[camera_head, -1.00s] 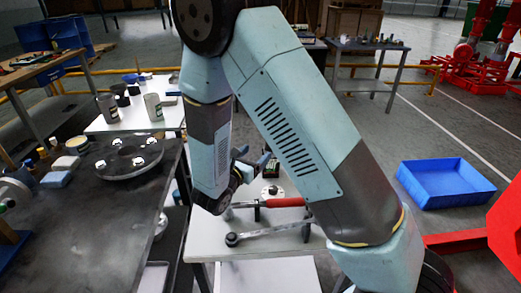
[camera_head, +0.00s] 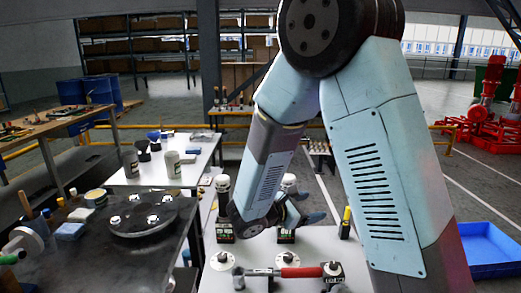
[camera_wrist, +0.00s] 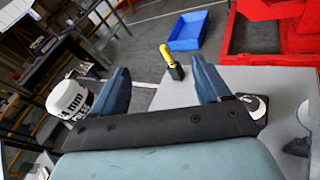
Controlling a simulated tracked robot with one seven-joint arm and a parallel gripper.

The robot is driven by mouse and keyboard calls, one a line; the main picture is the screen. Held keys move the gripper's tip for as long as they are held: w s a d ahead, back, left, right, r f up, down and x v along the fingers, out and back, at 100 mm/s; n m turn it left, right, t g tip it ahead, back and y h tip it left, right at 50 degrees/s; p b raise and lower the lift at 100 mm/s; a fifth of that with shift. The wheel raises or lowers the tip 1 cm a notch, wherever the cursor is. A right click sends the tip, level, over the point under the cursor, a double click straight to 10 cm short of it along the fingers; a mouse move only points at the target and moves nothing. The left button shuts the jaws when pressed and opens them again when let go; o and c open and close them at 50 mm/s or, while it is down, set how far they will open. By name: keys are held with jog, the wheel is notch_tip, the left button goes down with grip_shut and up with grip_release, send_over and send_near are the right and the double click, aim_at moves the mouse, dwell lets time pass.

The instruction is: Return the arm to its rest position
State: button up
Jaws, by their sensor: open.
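My arm rises across the right half of the head view and bends down at the elbow. My gripper (camera_head: 302,214) hangs over the white table (camera_head: 330,240), beside several small items. In the wrist view my gripper (camera_wrist: 160,92) shows two blue fingers spread wide apart with nothing between them. A white cylinder with dark lettering (camera_wrist: 70,98) is just left of the left finger, and I cannot tell if they touch. A yellow and black tool (camera_wrist: 168,58) stands beyond the fingers; it also shows in the head view (camera_head: 346,222).
A red-handled wrench (camera_head: 300,272) lies on the white table's near part. A dark workbench with a round flange (camera_head: 142,216) is at left. A blue tray (camera_head: 490,246) is on the floor at right. Red machinery (camera_wrist: 275,35) stands past the table in the wrist view.

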jog(key=s+d+r+m+g+y, duration=0.6)
jog(key=s+d+r+m+g, duration=0.15)
jog(key=s+d+m, duration=0.4)
jog(key=s+a+r+m+t+y, duration=0.2)
jog(key=s+r+m+t+y, duration=0.3)
jog(key=s+r+m+y, duration=0.2)
notch_tip(320, 180, up, 2)
jog(key=s+m, duration=0.2)
jog(key=shift+s+r, duration=0.15)
jog(key=shift+s, duration=0.2)
jog(key=shift+m, duration=0.25)
dwell(1.1)
